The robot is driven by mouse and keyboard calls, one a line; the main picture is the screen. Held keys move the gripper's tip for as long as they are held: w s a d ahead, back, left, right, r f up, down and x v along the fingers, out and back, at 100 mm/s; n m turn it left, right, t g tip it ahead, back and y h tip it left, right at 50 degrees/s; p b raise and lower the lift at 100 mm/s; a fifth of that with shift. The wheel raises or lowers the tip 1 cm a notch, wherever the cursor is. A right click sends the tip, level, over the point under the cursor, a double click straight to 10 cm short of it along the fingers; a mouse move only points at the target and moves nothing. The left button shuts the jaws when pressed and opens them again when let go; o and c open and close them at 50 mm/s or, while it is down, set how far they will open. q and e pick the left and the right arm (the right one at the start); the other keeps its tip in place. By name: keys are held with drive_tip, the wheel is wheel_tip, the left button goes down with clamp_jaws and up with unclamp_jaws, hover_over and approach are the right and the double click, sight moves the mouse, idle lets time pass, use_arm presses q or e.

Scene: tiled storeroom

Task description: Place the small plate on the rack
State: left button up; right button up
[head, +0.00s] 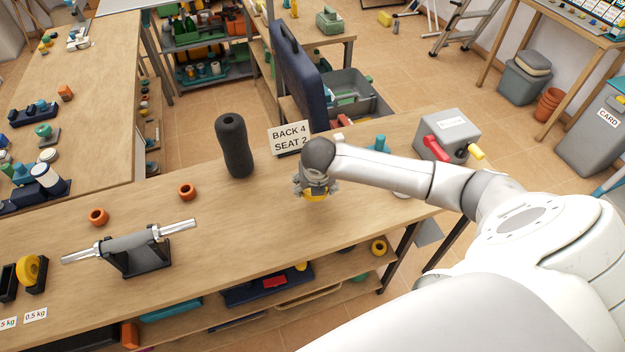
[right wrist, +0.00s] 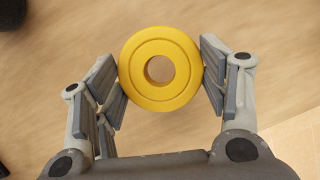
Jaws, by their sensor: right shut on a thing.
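My right gripper (head: 316,190) is shut on a small yellow ring-shaped plate (head: 316,197), above the wooden bench. In the right wrist view the plate (right wrist: 160,98) sits between both fingers, its round face and centre hole toward the camera. A black rack (head: 9,285) with slots stands at the bench's left end, far from the gripper and partly cut off by the picture edge. Another yellow plate (head: 29,266) stands upright in it. Labels in front of it read 0.5 kg (head: 35,315). My left gripper is not in view.
A dumbbell bar (head: 130,241) lies on a black cradle between gripper and rack. Two orange rings (head: 187,191) and a black foam roller (head: 234,146) stand behind it. A sign (head: 289,138), a dark blue case (head: 297,75) and a grey box (head: 447,132) are near the gripper.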

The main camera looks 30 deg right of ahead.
drive_tip(key=shift+w+d+f, duration=0.15)
drive_tip(key=shift+w+f, duration=0.65)
drive_tip(key=shift+f, duration=1.6)
drive_tip(key=o, duration=1.4)
drive_tip(key=shift+f, duration=0.1)
drive_tip(key=v, duration=1.2)
drive_tip(key=shift+s, duration=0.1)
